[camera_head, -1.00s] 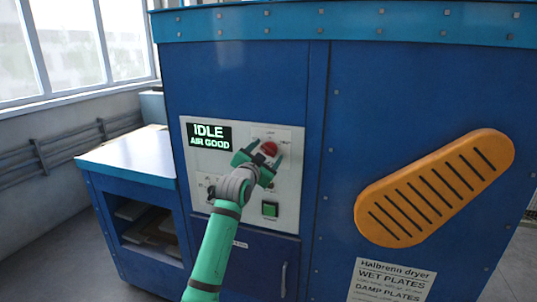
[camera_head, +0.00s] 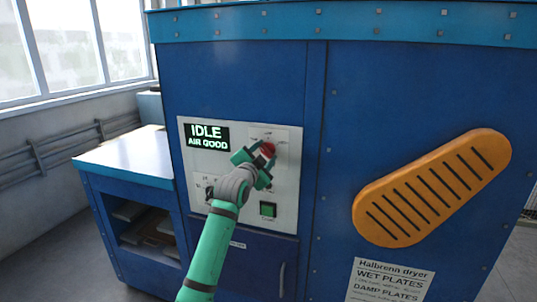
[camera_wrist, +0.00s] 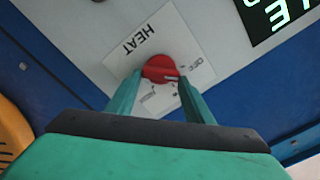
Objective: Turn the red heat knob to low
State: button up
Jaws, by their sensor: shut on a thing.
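The red heat knob (camera_head: 267,150) is on the upper right of the pale control panel (camera_head: 287,190) on the blue dryer. My gripper (camera_head: 260,162) is at the knob, with its fingers on either side of it. In the wrist view the round red knob (camera_wrist: 160,68) sits between the tips of my two green fingers (camera_wrist: 157,84), which are shut on it. A white label plate (camera_wrist: 140,45) behind it reads HEAT. A pale pointer mark on the knob aims near the OFF print. The other setting words are partly hidden or too small to read.
The display (camera_head: 206,137) reads IDLE, AIR GOOD. A green button (camera_head: 268,209) is below the knob, and another control (camera_head: 209,188) is partly behind my wrist. A side bench (camera_head: 125,155) stands at the left.

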jog(key=m, duration=0.2)
jog(key=f+m, duration=0.1)
jog(key=m, duration=0.1)
jog(key=shift+f+m, duration=0.1)
jog(key=shift+m, duration=2.1)
jog(key=o, duration=1)
jog(key=shift+o, duration=0.2)
jog(key=shift+s+a+r, duration=0.1)
jog(key=shift+r, duration=0.1)
